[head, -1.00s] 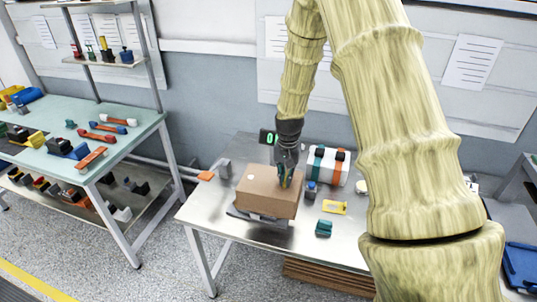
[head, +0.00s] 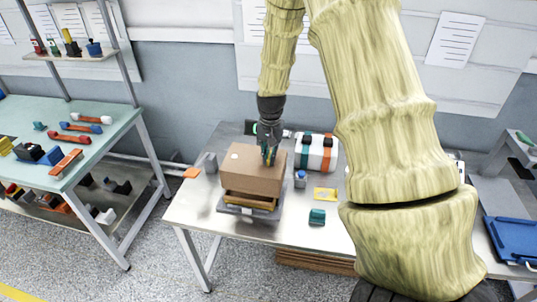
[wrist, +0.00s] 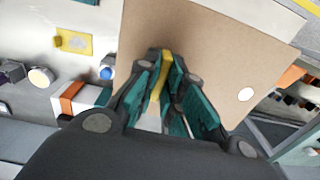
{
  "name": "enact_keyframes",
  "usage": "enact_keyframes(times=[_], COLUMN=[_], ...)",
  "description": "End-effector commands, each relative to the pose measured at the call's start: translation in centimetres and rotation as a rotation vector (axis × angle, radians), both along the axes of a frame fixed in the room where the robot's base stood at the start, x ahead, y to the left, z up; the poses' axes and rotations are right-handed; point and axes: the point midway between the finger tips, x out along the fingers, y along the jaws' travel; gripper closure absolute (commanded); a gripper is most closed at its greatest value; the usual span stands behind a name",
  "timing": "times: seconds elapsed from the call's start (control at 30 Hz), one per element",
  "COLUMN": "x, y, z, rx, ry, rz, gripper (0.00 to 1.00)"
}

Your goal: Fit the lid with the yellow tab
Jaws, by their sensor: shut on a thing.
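A gap shows at the front between the lid's lower edge and the box's rim, so the lid looks raised and not seated. In the wrist view my teal fingers (wrist: 166,88) are shut on the yellow tab (wrist: 160,72) on the lid's top (wrist: 215,50). A small white spot marks the lid's top. The back of the box is hidden under the lid.
The box stands on a dark grey platform (head: 232,209). The table's front right is clear.

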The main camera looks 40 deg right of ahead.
Motion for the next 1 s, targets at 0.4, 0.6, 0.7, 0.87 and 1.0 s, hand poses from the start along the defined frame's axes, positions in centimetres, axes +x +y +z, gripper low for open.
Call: enact_keyframes(times=[0.4, 0.6, 0.7, 0.87, 1.0], x=[0.5, 0.4, 0.8, 1.2, 1.1], y=[0.0, 0.0, 0.0, 0.0, 0.0], z=[-2.5, -3.5, -4.2, -5.3, -6.0], rx=[-0.001, -0.001, -0.002, -0.002, -0.001], ry=[0.004, 0.004, 0.008, 0.010, 0.011], rz=[0.002, 0.002, 0.002, 0.003, 0.002], gripper=[1.00, 1.00, 1.00, 1.00, 1.00])
